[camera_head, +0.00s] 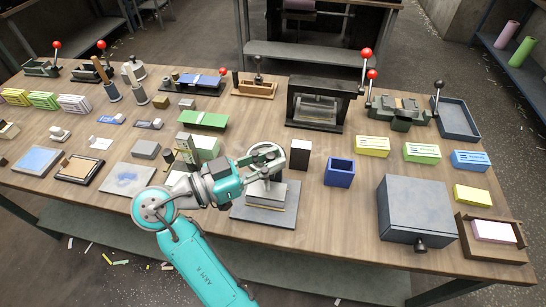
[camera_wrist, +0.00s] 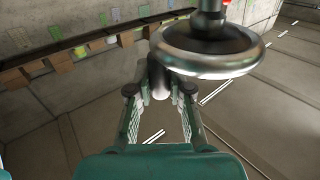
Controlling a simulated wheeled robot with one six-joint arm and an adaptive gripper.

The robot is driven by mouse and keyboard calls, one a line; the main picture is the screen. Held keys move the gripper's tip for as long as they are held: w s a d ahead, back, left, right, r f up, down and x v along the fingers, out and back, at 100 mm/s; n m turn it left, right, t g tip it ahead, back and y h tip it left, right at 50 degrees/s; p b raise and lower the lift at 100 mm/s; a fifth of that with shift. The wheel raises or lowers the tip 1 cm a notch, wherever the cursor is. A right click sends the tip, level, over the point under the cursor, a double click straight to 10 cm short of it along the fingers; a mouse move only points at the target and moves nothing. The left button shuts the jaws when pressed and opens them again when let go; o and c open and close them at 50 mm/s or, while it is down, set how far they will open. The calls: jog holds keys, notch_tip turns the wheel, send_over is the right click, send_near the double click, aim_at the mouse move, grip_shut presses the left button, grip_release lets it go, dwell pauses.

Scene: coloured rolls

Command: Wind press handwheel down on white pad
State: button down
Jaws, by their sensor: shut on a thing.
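The press (camera_head: 284,211) stands at the front middle of the bench, with a dark base and flat layers above it. My arm and gripper (camera_head: 268,155) cover much of its top.
A black block (camera_head: 300,154) and a blue open box (camera_head: 339,171) stand close right of the press. A large grey box (camera_head: 415,209) is farther right.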

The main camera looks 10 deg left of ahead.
jog(key=shift+a+f+m+g+h, duration=0.15)
jog(key=shift+m+g+h, duration=0.3)
jog(key=shift+g, duration=0.25)
jog(key=c, duration=1.1)
grip_release()
jog(key=shift+o, duration=0.2)
jog(key=v, duration=0.7)
jog(key=shift+s+a, duration=0.15)
jog(key=shift+a, duration=0.05)
